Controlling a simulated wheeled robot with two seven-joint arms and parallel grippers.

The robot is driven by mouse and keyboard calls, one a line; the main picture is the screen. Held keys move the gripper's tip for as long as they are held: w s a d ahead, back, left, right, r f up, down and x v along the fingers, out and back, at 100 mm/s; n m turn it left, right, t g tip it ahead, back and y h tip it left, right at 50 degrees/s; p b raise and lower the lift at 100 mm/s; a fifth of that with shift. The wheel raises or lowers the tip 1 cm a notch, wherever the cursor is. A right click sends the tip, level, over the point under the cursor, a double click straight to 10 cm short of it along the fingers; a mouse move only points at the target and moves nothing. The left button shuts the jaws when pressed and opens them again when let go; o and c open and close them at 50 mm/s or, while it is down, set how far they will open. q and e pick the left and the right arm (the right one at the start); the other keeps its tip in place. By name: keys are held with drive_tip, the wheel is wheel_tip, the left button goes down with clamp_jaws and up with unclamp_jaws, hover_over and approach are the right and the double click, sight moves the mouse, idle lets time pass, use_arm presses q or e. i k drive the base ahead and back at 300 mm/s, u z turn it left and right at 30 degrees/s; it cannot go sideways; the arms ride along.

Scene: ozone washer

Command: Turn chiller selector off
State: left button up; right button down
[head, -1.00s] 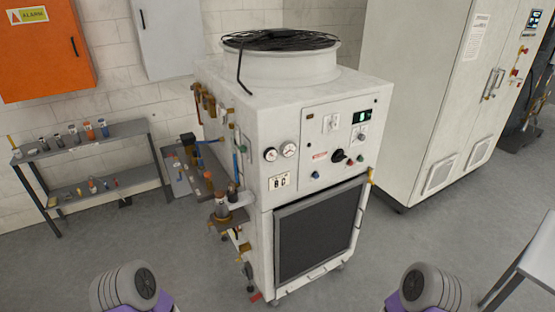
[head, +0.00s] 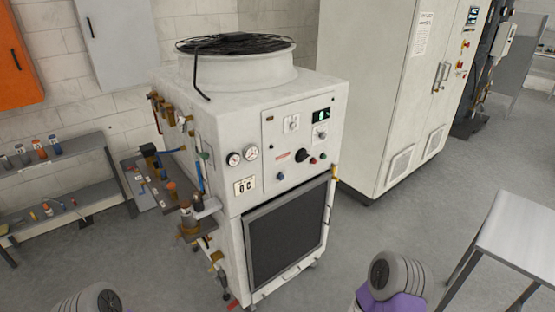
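The chiller is a white cabinet (head: 235,130) with a round fan housing on top, standing in the middle of the head view. Its front control panel (head: 275,135) carries a black rotary selector knob (head: 301,155), with small coloured buttons beside it. The knob's exact pointer position is too small to read. A small display (head: 321,114) at the panel's upper right is lit green. Neither of my grippers is in view. Only grey and purple parts of my arms show at the bottom edge, apart from the chiller.
Pipes and valves (head: 185,215) stick out from the chiller's left side. A shelf (head: 60,200) with small bottles stands at the left. A tall white cabinet (head: 395,90) stands behind right, and a grey table (head: 515,240) at the right. The floor in front is clear.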

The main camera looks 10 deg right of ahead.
sight(303, 156)
drive_tip(key=u, duration=0.25)
drive_tip(key=i, duration=0.95)
